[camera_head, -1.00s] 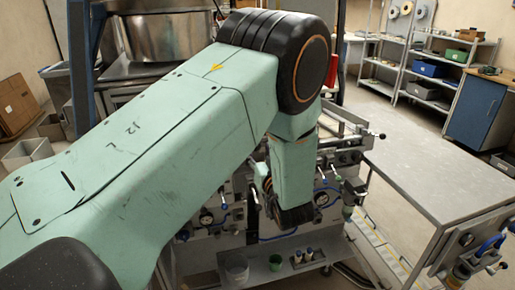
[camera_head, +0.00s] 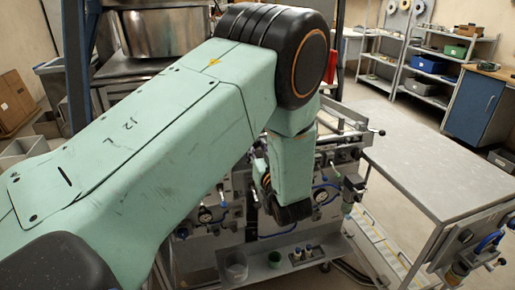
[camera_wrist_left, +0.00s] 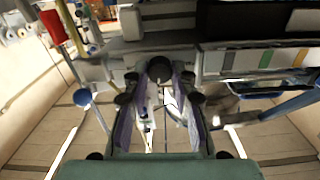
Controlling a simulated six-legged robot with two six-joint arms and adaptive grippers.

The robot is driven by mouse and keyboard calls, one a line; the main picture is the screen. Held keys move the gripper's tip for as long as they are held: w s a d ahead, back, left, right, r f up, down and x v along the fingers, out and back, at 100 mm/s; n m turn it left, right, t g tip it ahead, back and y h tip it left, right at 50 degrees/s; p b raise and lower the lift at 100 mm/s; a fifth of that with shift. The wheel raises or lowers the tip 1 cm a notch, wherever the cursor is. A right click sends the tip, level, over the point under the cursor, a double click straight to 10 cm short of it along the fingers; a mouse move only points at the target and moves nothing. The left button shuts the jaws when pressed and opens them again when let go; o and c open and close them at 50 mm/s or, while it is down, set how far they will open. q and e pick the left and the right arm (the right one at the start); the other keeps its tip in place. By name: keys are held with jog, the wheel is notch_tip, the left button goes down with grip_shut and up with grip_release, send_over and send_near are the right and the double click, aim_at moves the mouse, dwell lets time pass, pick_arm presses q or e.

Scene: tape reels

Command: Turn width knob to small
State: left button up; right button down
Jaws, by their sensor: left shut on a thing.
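My left arm comes in from the left in the head view and bends down at the machine front (camera_head: 235,205). Its gripper (camera_head: 291,212) is at the panel, with the fingertips largely hidden by my wrist. In the left wrist view the two fingers (camera_wrist_left: 160,88) reach forward and close in on a round dark knob (camera_wrist_left: 159,69). The gripper is shut on this knob, which still sits on the machine. I cannot read any width marking or tell which way the knob is set. My right gripper is in neither view.
A bare grey table (camera_head: 430,165) stands at the right. Shelves (camera_head: 432,65) and a blue cabinet (camera_head: 473,108) stand behind it.

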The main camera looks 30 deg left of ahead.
pick_arm(q)
grip_shut()
jog(key=n+b, duration=0.2)
jog(key=n, duration=0.4)
jog(key=shift+b, duration=0.4)
jog(key=n+b, duration=0.3)
jog(key=n, duration=0.2)
jog(key=n+b, duration=0.4)
jog(key=shift+f+n, duration=0.15)
jog(key=shift+n, duration=0.25)
jog(key=n+b, duration=0.5)
jog(key=o, duration=1)
grip_release()
jog(key=shift+s, duration=0.1)
jog(key=shift+c, duration=0.2)
